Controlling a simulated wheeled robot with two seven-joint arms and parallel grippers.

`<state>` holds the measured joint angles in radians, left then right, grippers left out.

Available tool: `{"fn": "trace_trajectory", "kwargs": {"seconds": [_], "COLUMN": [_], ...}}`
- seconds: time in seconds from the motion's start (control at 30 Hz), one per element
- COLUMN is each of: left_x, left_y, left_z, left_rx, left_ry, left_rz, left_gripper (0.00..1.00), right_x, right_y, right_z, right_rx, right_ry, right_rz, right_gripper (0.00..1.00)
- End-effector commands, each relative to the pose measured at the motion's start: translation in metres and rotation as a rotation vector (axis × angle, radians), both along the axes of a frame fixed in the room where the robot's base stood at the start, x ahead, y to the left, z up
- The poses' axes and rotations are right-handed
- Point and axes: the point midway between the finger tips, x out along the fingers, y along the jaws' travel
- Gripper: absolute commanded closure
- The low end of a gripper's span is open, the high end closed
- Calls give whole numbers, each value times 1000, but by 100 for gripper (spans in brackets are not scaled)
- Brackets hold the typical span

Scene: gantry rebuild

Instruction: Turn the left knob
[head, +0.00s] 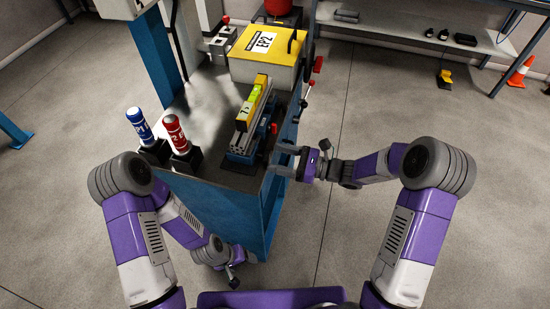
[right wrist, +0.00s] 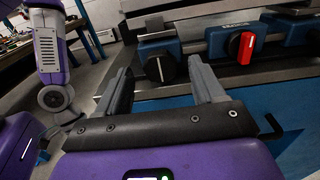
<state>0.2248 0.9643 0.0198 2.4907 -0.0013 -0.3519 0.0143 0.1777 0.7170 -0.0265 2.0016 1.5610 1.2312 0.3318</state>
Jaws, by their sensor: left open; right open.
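The left knob (right wrist: 160,69) is black and round with a white line that stands nearly upright, on a blue mount at the front of the bench device. A red knob (right wrist: 241,47) sits to its right. My right gripper (head: 281,160) is open at the bench's right side. In the right wrist view its fingers stand left and right of the black knob, with gaps on both sides in the picture. How deep they reach is hard to tell. My left gripper (head: 236,279) is low in front of the bench, away from the knobs. In the head view the black knob cannot be made out.
The device (head: 246,130) with a yellow top stands on the blue bench (head: 195,200). A blue cylinder (head: 139,125) and a red one (head: 176,133) stand at the bench's left front. A yellow-topped box (head: 265,50) is behind.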

Motion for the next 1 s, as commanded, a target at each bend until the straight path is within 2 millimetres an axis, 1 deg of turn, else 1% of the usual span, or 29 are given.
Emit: {"fn": "trace_trajectory", "kwargs": {"seconds": [0.03, 0.2, 0.43, 0.47, 0.8, 0.9, 1.0], "left_x": [0, 0, 0, 0, 0, 0, 0], "left_y": [0, 0, 0, 0, 0, 0, 0], "left_z": [-2, -3, -3, -3, -3, -1, 7], "left_rx": [0, 0, 0, 0, 0, 0, 0], "left_ry": [0, 0, 0, 0, 0, 0, 0], "left_rz": [0, 0, 0, 0, 0, 0, 0], "left_gripper": [27, 27, 27, 27, 27, 27, 27], "right_x": [1, 5, 5, 5, 5, 5, 5], "right_y": [6, 16, 16, 16, 16, 16, 16], "right_z": [-1, 0, 0, 0, 0, 0, 2], "right_rx": [-1, -1, -1, -2, -2, 0, 13], "right_ry": [-1, -1, -1, 0, 0, 6, 45], "right_rz": [3, 1, 1, 1, 1, 0, 0], "right_gripper": [31, 31, 31, 33, 85, 86, 86]}}
